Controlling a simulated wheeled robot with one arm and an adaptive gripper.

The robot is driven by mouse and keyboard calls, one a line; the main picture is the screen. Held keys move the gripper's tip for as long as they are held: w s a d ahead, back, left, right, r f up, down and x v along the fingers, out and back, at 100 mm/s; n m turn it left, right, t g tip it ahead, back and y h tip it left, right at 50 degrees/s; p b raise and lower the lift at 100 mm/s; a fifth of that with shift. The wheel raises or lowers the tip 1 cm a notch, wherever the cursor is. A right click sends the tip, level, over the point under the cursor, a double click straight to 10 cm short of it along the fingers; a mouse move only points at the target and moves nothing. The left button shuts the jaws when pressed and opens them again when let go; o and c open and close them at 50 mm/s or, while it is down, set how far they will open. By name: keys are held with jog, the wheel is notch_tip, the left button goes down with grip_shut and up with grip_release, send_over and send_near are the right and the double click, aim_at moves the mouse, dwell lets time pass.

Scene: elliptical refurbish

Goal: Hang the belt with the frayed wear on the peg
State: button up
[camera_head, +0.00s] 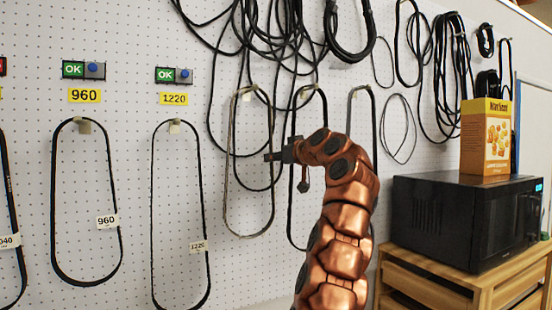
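Black loop belts hang on pegs on the white pegboard (140,150). The belt tagged 960 (54,200) and the belt tagged 1220 (152,220) hang at left. Further right hang an untagged belt with a pale, brownish edge (227,190), a dark untagged belt (291,220) and another belt (374,120), partly behind my arm. The pale edge may be fraying; it is too small to be sure. My gripper (268,157) points left in front of the pale-edged belt. Its fingers are too small to read, and I cannot tell whether it touches the belt.
Green OK signs with blue buttons (92,68) sit above yellow labels 960 and 1220. Coiled cables hang across the top. A black microwave (460,220) with a yellow box (487,140) on it stands on a wooden drawer unit (480,285) at right.

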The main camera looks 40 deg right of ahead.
dwell(0.3)
jog(key=v, duration=1.2)
